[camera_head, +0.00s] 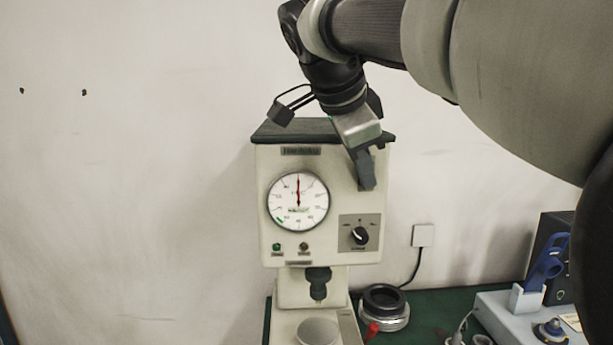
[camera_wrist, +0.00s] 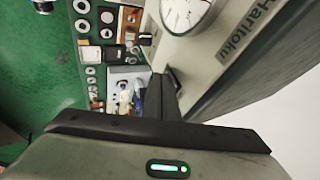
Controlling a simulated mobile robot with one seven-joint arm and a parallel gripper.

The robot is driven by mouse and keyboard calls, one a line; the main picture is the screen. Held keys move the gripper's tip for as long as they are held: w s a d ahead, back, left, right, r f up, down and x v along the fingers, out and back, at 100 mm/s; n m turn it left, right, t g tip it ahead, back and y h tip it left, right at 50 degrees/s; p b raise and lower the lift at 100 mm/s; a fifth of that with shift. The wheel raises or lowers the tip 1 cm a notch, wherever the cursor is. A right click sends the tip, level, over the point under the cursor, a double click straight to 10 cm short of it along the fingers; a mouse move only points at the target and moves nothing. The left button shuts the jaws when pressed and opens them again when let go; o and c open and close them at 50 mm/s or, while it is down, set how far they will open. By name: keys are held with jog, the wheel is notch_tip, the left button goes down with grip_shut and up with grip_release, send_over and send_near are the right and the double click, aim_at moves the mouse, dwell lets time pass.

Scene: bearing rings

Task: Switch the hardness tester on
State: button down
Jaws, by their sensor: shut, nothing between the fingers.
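The hardness tester (camera_head: 325,180) is a cream machine with a dark top, standing against the wall. Its face carries a round white dial (camera_head: 298,202) with the red needle pointing up, a green lamp (camera_head: 277,246), a second small lamp (camera_head: 304,246), and a black knob (camera_head: 360,236) on a grey plate. I cannot tell whether the lamps are lit. My gripper (camera_head: 367,186) is shut and empty, pointing down at the upper right of the face, above the knob. It hides part of the face. In the wrist view the fingers (camera_wrist: 165,98) are close to the tester's face (camera_wrist: 205,65).
A dark-and-silver ring stack (camera_head: 383,308) stands on the green bench right of the tester. A grey box (camera_head: 500,312) with a blue tool (camera_head: 548,258) is farther right. The wrist view shows several rings and small parts on the green surface (camera_wrist: 60,75).

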jog(key=shift+r+p, duration=0.7)
jog(key=shift+r, duration=0.25)
jog(key=shift+s+d, duration=0.1)
jog(key=shift+d, duration=0.05)
